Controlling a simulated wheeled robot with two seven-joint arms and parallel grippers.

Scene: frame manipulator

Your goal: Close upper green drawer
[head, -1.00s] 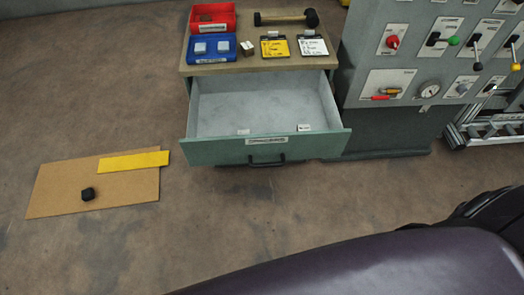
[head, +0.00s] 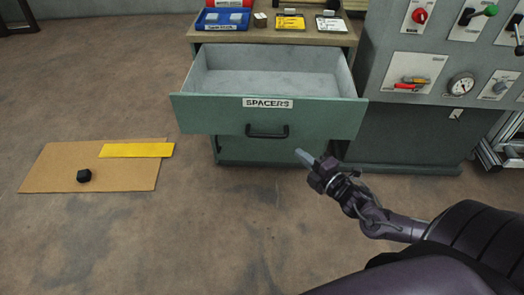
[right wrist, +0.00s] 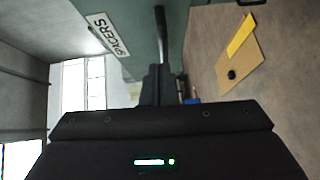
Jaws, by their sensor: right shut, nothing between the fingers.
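The upper green drawer (head: 268,118) is pulled out of the cabinet, with a "SPACERS" label and a dark bar handle (head: 267,131) on its front. Its inside looks empty in the part that shows. My right gripper (head: 304,156) is shut and empty, in front of the drawer, a little below and right of the handle in the head view. In the right wrist view the drawer front (right wrist: 135,30) and the handle (right wrist: 162,35) show just ahead of the gripper (right wrist: 158,80). My left gripper is not in view.
A lower drawer (head: 262,150) sits shut below. A control panel (head: 440,75) stands to the right. Cardboard (head: 95,168) with a black piece (head: 84,176) lies on the floor at left.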

